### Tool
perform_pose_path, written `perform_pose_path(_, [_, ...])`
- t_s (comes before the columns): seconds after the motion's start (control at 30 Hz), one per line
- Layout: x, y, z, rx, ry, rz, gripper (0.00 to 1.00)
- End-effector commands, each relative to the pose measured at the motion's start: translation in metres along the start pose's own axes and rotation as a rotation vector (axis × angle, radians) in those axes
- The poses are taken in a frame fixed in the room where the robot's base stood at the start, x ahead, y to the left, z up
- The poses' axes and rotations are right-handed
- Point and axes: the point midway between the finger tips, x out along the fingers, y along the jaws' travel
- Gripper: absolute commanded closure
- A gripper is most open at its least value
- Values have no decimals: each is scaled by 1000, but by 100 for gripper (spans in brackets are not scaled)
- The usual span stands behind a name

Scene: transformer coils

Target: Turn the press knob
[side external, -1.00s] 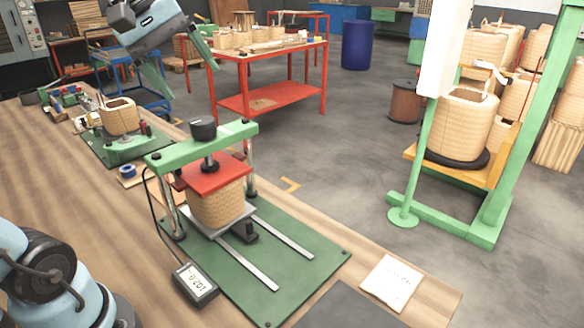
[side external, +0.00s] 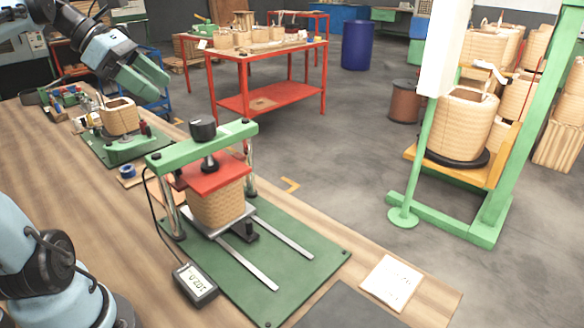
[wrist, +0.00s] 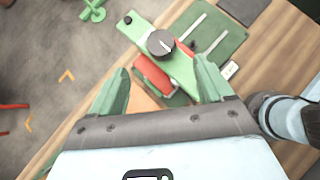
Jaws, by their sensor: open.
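The press knob (side external: 203,129) is a dark round knob on top of the green crossbeam (side external: 172,155) of the press. Below it, a red plate (side external: 216,178) rests on a wound tan coil (side external: 217,205). In the wrist view the knob (wrist: 161,43) shows from above with a light pointer line, beyond my fingers. My gripper (side external: 160,85) is open and empty, up and to the left of the knob and apart from it. Its green fingers (wrist: 160,88) spread wide on both sides in the wrist view.
A digital readout (side external: 195,284) sits at the front of the green base plate (side external: 285,262). Another coil (side external: 120,117) stands on a green fixture behind the press. A paper (side external: 391,282) lies at the bench's right edge. A tall green frame (side external: 508,130) stands on the floor at right.

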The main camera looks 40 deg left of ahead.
Motion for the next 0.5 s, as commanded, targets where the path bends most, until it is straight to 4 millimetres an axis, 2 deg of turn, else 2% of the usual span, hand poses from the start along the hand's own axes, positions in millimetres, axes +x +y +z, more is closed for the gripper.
perform_pose_path(0.17, [18,0,0,3,1,-2,20])
perform_pose_path(0.5, [82,-1,0,5,1,-3,20])
